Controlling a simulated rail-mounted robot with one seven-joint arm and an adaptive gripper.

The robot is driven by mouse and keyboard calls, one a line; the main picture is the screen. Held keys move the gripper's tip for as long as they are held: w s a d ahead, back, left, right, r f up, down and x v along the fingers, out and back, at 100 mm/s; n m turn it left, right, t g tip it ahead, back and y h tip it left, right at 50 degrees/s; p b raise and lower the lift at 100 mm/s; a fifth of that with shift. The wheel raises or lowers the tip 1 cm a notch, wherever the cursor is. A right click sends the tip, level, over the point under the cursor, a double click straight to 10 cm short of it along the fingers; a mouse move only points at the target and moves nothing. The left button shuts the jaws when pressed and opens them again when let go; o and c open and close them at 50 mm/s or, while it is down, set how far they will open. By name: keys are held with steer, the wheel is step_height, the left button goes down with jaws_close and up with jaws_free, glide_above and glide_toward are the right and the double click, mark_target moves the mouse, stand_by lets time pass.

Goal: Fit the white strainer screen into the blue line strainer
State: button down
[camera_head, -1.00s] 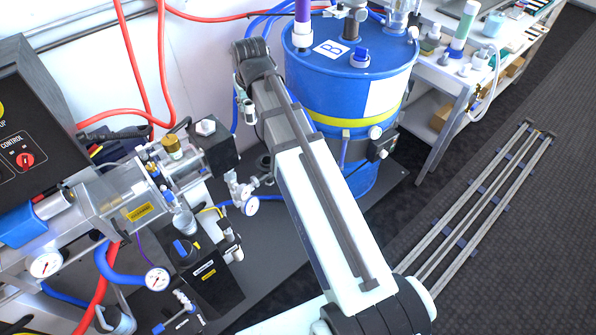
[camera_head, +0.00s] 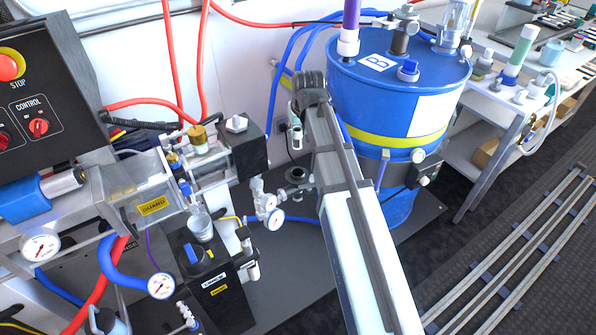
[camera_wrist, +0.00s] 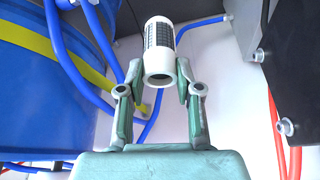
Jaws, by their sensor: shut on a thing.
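The white strainer screen (camera_wrist: 158,50) is a short tube with white end rings and a dark mesh. In the wrist view it sits between the fingertips of my gripper (camera_wrist: 159,76), which is shut on it. Its open near end faces the camera. In the head view the screen (camera_head: 296,139) shows small and pale below my gripper, left of the blue drum. A dark round fitting with an open top (camera_head: 297,176) stands below it, apart from it. I cannot tell for sure whether this is the blue line strainer; its lower body is hard to make out.
The blue drum (camera_head: 392,95) with a yellow band stands close right of my arm. Red and blue hoses run behind. The floor at lower right has rails (camera_head: 520,255).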

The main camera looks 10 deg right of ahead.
step_height(320, 180, down, 16)
stand_by(0.6)
steer(key=shift+f, duration=0.15)
steer(key=shift+f, duration=0.2)
steer(key=c, duration=0.8)
jaws_free()
steer(key=shift+r+p, duration=0.3)
steer(key=shift+r, duration=0.2)
steer(key=v, duration=1.1)
steer(key=shift+s+r, duration=0.15)
steer(key=shift+r, duration=0.2)
